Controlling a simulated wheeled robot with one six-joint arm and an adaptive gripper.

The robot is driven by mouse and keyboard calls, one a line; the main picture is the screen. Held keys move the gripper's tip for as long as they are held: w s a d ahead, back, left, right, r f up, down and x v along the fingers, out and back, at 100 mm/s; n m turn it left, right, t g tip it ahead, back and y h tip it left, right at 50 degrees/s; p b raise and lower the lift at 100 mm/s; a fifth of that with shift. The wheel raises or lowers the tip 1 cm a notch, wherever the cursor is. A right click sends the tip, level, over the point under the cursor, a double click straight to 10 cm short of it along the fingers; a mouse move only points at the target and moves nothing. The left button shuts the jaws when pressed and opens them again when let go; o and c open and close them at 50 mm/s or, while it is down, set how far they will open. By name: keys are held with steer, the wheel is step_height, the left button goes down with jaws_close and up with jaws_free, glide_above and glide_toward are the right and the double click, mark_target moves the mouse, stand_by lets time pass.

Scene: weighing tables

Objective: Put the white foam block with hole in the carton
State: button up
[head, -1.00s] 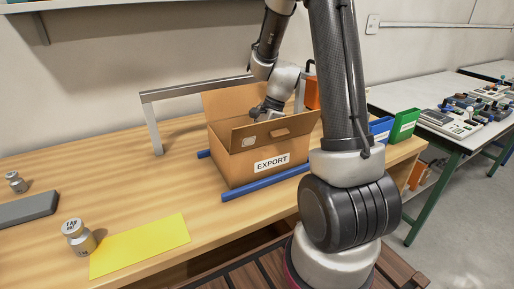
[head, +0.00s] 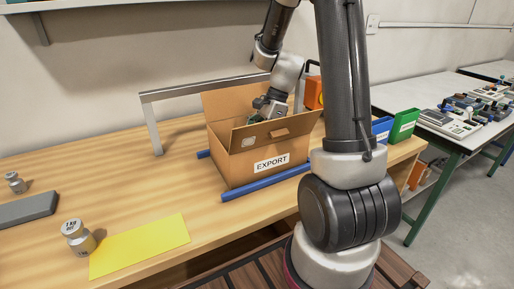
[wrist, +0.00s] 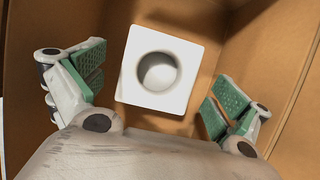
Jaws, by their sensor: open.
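The white foam block (wrist: 186,95) with a round hole shows in the wrist view, inside the carton, below and between my open fingers. It looks apart from both green finger pads. My gripper (wrist: 152,98) is open and empty over the carton's interior. In the head view my gripper (head: 264,105) is at the carton's opening, its tips partly hidden behind the front flap. The brown carton (head: 240,168), marked EXPORT, stands open on the wooden table. The foam block is hidden by the carton's walls in the head view.
Blue rails (head: 265,184) lie along the carton's base, and a grey metal frame (head: 153,130) stands behind it. A yellow sheet (head: 140,246) and a 1 kg weight (head: 80,242) are at left front. Blue and green bins (head: 404,125) stand right of my arm.

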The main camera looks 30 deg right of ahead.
steer(key=v, duration=0.9)
steer(key=shift+a, duration=0.1)
